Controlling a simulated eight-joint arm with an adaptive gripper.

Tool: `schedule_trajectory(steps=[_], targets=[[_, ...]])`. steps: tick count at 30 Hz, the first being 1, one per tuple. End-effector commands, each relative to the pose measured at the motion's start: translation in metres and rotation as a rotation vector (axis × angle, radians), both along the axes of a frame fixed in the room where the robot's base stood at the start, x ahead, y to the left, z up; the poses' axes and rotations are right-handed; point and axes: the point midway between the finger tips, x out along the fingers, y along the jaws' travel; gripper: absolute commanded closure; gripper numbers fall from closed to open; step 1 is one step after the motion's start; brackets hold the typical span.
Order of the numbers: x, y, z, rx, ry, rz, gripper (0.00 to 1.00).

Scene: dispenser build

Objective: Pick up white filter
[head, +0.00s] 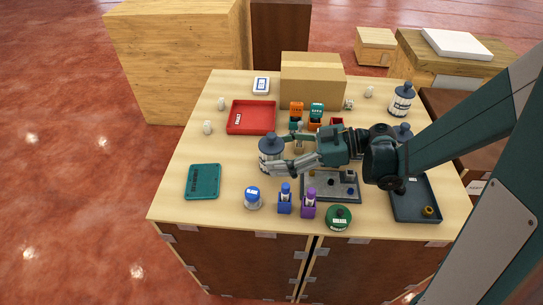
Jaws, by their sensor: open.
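No thing is clearly marked as the white filter at this size. Small white pieces that could be it stand at the left of the table, a nearer one (207,127) and a farther one (221,103). Another pale piece (369,91) stands at the back right. My gripper (275,169) is open above the middle of the table, pointing left, beside a white bottle with a dark blue top (270,143). It partly covers that bottle, and I cannot tell whether they touch. Nothing shows between the fingers.
A red tray (232,119), cardboard box (312,88) and white device (261,85) lie toward the back. A teal mat (203,181) lies left. Blue (285,201) and purple (309,204) containers, a green round item (339,217) and a dark tray (415,211) line the front.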

Motion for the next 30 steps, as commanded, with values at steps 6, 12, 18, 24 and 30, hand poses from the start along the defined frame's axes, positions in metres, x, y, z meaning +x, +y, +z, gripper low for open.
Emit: schedule_trajectory(steps=[6, 12, 18, 24, 30], targets=[[0.000, 0.015, -0.005, 0.000, -0.001, 0.001, 0.37], [0.000, 0.018, -0.005, 0.000, 0.000, 0.001, 0.37], [0.000, 0.018, -0.005, 0.000, 0.000, 0.001, 0.37], [0.000, 0.018, -0.005, 0.000, 0.000, 0.001, 0.37], [0.000, 0.018, -0.005, 0.000, 0.000, 0.001, 0.55]])
